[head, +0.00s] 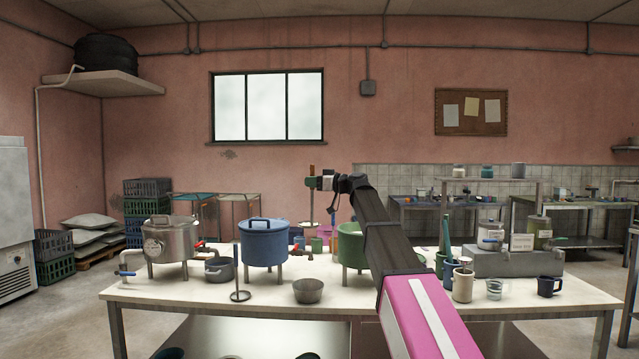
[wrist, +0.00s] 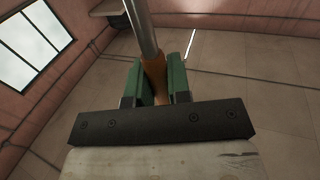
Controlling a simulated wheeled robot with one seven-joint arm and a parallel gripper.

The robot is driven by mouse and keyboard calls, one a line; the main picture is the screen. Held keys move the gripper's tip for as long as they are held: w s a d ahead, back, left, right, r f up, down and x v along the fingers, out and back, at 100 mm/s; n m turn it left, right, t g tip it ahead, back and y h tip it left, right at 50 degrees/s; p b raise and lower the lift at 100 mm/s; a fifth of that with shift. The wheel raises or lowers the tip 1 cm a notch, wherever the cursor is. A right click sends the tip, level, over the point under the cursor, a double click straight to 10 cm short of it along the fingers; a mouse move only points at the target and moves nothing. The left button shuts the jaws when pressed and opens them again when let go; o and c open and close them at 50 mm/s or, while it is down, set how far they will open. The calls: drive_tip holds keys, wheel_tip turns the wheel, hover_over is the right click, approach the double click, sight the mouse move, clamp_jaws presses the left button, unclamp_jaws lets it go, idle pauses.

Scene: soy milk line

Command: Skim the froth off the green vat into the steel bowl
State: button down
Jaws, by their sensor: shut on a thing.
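The green vat (head: 350,243) stands on legs on the table, partly hidden behind my arm; its inside and any froth cannot be seen from here. The steel bowl (head: 308,292) sits near the table's front edge, left of the green vat. My gripper (head: 311,182) is up above the table, left of the green vat's top. It is shut on the brown handle (wrist: 155,82) of a tool, seemingly the skimmer, with a metal rod (wrist: 144,28).
A lidded blue vat (head: 263,244) stands left of the bowl. A thin stand (head: 240,270) with a round base and a grey pot (head: 220,270) are further left. A cream container (head: 463,285), a glass (head: 494,289) and a dark mug (head: 549,287) stand right of my arm.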

drive_tip(key=s+d+f+n+g+y, duration=0.2)
drive_tip(key=s+f+n+g+y, duration=0.1)
drive_tip(key=s+f+n, duration=0.3)
drive_tip(key=s+d+f+n+g+y, duration=0.3)
drive_tip(key=s+f+n+y, duration=0.2)
drive_tip(key=n, duration=0.3)
drive_tip(key=shift+s+f+y, duration=0.4)
drive_tip(key=shift+s+f, duration=0.1)
drive_tip(key=shift+f, duration=0.3)
idle(0.7)
drive_tip(key=shift+w+a+r+m+t+h, duration=0.95)
drive_tip(key=shift+w+r+m+h, duration=0.55)
drive_tip(key=shift+w+r+m, duration=0.75)
drive_tip(key=shift+w+a+r+m+t+h, duration=0.7)
drive_tip(key=shift+w+r+m+t+h, duration=0.6)
drive_tip(key=shift+w+r+m, duration=0.95)
drive_tip(key=shift+w+a+r+m+t+h, duration=0.8)
drive_tip(key=shift+w+r+m+h, duration=1.05)
drive_tip(key=shift+m, duration=0.75)
drive_tip(key=shift+s, duration=0.15)
